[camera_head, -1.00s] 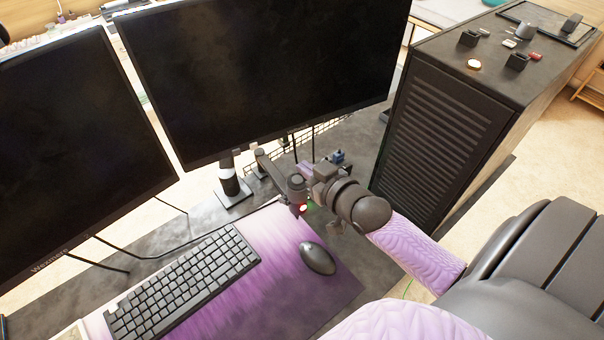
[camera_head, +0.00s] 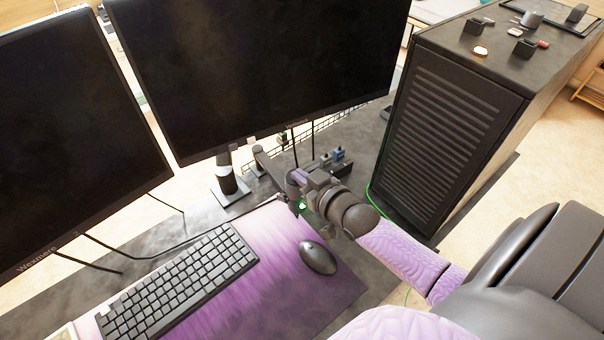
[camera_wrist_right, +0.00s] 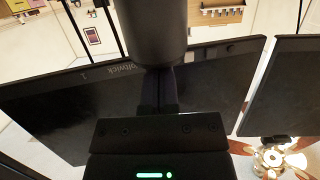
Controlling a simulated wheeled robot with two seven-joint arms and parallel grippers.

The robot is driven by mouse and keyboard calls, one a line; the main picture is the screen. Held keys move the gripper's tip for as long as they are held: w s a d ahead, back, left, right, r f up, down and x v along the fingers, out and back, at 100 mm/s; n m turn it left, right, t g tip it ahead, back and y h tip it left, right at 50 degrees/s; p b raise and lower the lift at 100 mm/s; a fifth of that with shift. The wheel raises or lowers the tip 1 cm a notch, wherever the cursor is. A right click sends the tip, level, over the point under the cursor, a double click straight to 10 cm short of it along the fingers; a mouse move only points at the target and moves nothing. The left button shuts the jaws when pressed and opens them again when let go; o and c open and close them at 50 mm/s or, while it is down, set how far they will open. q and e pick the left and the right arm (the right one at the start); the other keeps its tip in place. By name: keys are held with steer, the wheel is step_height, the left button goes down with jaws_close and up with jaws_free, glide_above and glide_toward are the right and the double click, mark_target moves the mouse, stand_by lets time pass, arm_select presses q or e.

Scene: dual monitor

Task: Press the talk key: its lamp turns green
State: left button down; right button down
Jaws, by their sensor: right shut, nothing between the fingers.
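A dark cylindrical device (camera_head: 294,184), which looks like a microphone, sits on a boom arm behind the mouse. A small lamp (camera_head: 302,205) low on it glows green. My right gripper (camera_head: 306,180) is shut and empty, with its tips against or very close to the device; I cannot tell which. In the right wrist view the shut fingers (camera_wrist_right: 159,90) end at the lower edge of a dark cylinder (camera_wrist_right: 152,30). The talk key itself is hidden behind the fingers. My left gripper is not in view.
Two dark monitors (camera_head: 260,75) stand behind. A keyboard (camera_head: 180,285) and a mouse (camera_head: 318,257) lie on a purple mat (camera_head: 275,300). A black computer case (camera_head: 440,130) with small items on top stands to the right of my right arm.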

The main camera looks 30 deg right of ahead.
steer(key=shift+s+f, duration=0.15)
steer(key=shift+f, duration=0.3)
step_height(320, 180, up, 6)
steer(key=p, duration=0.5)
steer(key=shift+s+f, duration=0.15)
steer(key=shift+f, duration=0.05)
steer(key=p+v, duration=0.2)
steer(key=v, duration=0.7)
steer(key=shift+s+f, duration=0.15)
steer(key=shift+f, duration=0.1)
